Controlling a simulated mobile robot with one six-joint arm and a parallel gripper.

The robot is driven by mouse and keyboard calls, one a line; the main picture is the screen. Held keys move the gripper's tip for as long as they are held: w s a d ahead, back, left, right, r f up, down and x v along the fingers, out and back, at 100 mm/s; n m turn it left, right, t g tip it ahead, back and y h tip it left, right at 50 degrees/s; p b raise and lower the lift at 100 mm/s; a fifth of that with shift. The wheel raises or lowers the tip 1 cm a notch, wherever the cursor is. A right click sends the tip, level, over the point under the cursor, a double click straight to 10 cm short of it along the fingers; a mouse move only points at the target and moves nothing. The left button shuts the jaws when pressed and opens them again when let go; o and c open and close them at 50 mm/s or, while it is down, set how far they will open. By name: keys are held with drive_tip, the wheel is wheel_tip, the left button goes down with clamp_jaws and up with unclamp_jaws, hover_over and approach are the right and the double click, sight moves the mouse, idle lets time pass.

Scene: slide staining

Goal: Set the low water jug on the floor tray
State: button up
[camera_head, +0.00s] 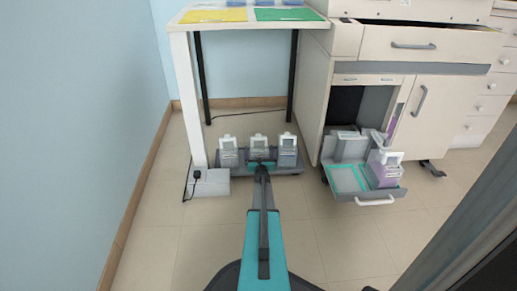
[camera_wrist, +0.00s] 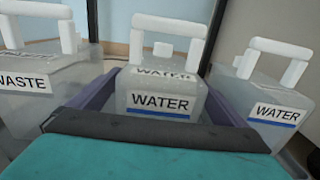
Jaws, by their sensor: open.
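Three translucent jugs with white handles stand upright in a row on the grey floor tray (camera_head: 290,171) under the table. In the wrist view, the middle jug (camera_wrist: 162,90) is labelled WATER with a blue stripe; it also shows in the head view (camera_head: 259,153). The right jug (camera_wrist: 268,98) is labelled WATER too, and the left one (camera_wrist: 45,85) WASTE. My gripper (camera_head: 262,166) is low in front of the middle jug, its jaws open with one finger on each side of it. The wrist view does not show clearly whether the fingers touch it. The jug's base is hidden.
The table's white leg (camera_head: 189,100) and a white plug box (camera_head: 208,183) stand left of the tray. At right, a low pull-out shelf (camera_head: 347,179) juts from the cabinet, carrying a jug of purple liquid (camera_head: 382,172). Floor in front is clear around my arm.

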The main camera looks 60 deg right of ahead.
drive_tip(key=p+v, duration=0.2)
drive_tip(key=v, duration=0.7)
drive_tip(key=shift+s+a, duration=0.2)
drive_tip(key=shift+a, duration=0.05)
drive_tip(key=shift+r, duration=0.1)
idle(0.5)
